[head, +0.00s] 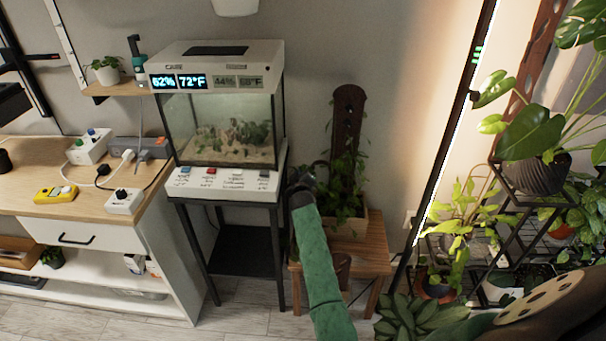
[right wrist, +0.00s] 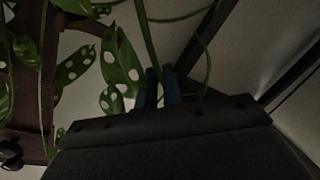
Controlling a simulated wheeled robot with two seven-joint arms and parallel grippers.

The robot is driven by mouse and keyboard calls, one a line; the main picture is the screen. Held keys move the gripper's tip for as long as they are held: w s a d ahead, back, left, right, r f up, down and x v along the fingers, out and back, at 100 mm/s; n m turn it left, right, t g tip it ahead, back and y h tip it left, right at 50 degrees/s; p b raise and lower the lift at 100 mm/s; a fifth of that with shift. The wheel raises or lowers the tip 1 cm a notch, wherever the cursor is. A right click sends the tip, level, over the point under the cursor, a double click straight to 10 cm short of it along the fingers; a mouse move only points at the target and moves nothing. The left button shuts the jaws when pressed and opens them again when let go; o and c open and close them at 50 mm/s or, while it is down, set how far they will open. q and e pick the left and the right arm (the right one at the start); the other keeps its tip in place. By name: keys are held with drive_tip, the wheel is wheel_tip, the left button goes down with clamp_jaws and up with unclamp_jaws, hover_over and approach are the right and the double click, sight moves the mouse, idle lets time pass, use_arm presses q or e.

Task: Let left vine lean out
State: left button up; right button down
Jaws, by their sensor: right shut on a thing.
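A vine plant (head: 340,185) with thin green stems grows in a wooden planter (head: 350,226) on a wooden stool. A dark brown slotted support board (head: 348,110) rises behind it. My right gripper (head: 308,170) is at the left side of the vine. In the right wrist view, its blue fingers (right wrist: 162,88) are shut on a green vine stem (right wrist: 148,42), with leaves with pale holes (right wrist: 118,62) beside them. The brown support (right wrist: 32,85) stands apart to the left there. The exact grip is dark and partly hidden. My left gripper is not in view.
A glass terrarium (head: 225,128) on a black-legged stand is close to the left of the vine. A dark slanted pole (head: 445,150) and a plant rack (head: 515,210) with several pots stand to the right. A desk (head: 90,195) is at the left.

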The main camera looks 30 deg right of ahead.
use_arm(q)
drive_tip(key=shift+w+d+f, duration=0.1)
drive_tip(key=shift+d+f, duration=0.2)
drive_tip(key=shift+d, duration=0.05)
use_arm(e)
drive_tip(key=shift+w+a+f, duration=0.15)
drive_tip(key=shift+a+f, duration=0.05)
drive_tip(key=c, duration=1.5)
unclamp_jaws()
drive_tip(key=shift+c, duration=0.2)
